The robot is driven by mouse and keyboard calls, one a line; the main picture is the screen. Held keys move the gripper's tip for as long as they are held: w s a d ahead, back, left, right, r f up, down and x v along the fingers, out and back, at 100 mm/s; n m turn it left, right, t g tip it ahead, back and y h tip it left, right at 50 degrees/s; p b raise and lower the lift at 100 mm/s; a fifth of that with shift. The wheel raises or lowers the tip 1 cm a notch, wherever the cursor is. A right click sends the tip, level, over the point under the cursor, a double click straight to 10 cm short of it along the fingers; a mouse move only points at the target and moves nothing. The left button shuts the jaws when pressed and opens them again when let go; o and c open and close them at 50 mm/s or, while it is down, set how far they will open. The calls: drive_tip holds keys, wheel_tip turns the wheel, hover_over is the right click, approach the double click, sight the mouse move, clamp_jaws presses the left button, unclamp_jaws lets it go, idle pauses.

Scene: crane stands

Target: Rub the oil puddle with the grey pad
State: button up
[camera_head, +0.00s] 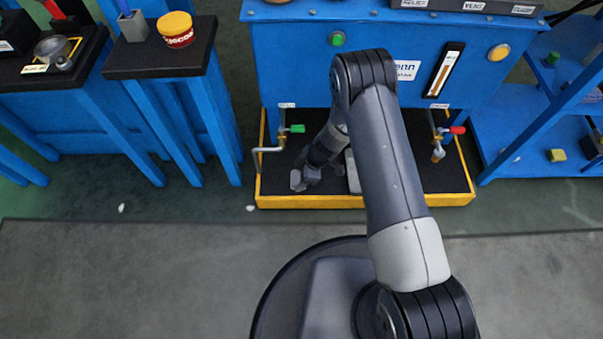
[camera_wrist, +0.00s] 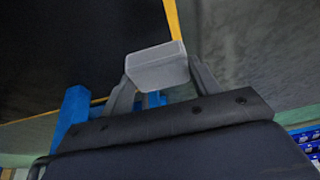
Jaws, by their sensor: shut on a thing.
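My gripper (camera_wrist: 158,76) is shut on the grey pad (camera_wrist: 157,66), which shows as a pale block between the two fingers in the wrist view. In the head view my gripper (camera_head: 312,172) hangs over the left half of the dark tray (camera_head: 400,200) with the yellow rim. The pad (camera_head: 296,180) shows there at the gripper's left end. I cannot tell whether the pad touches the tray floor. I cannot make out the oil puddle in either view; my arm hides part of the tray.
A green-handled tap (camera_head: 291,129) with a bent pipe and a red-handled tap (camera_head: 450,131) stand over the tray. The blue crane stand (camera_head: 280,70) rises behind it. A blue bench with a red and yellow tin (camera_head: 176,32) is at left. A flat grey piece (camera_head: 352,172) lies partly behind my arm.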

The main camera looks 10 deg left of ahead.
drive_tip(key=shift+r, duration=1.05)
